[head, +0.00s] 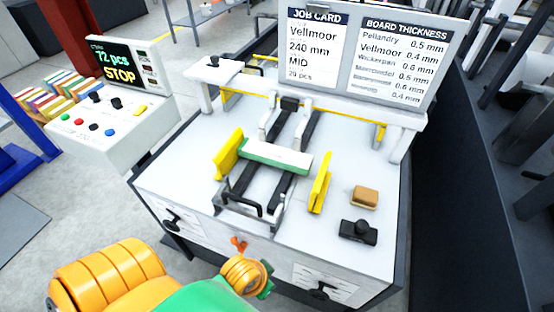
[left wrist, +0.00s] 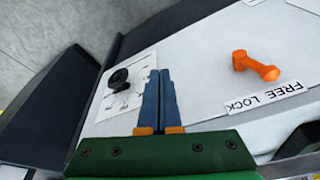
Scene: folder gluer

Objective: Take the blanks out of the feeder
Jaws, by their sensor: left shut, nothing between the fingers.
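The blanks appear as a white-topped stack with a green front edge (head: 275,156), lying across the feeder between two yellow side guides (head: 228,153) (head: 319,186). My left gripper (head: 266,286) is in front of the machine's front panel, low and apart from the blanks; its fingers are mostly hidden in the head view. In the left wrist view its blue fingers (left wrist: 160,74) are together and empty. An orange lever (left wrist: 255,66) beside a FREE LOCK label is to their right; it also shows in the head view (head: 238,244). My right gripper is out of view.
A black knob (left wrist: 118,79) is left of the fingers. A tan block (head: 364,196) and a black device (head: 358,232) sit right of the feeder. A job card (head: 313,50) stands behind. The left console (head: 126,62) reads STOP.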

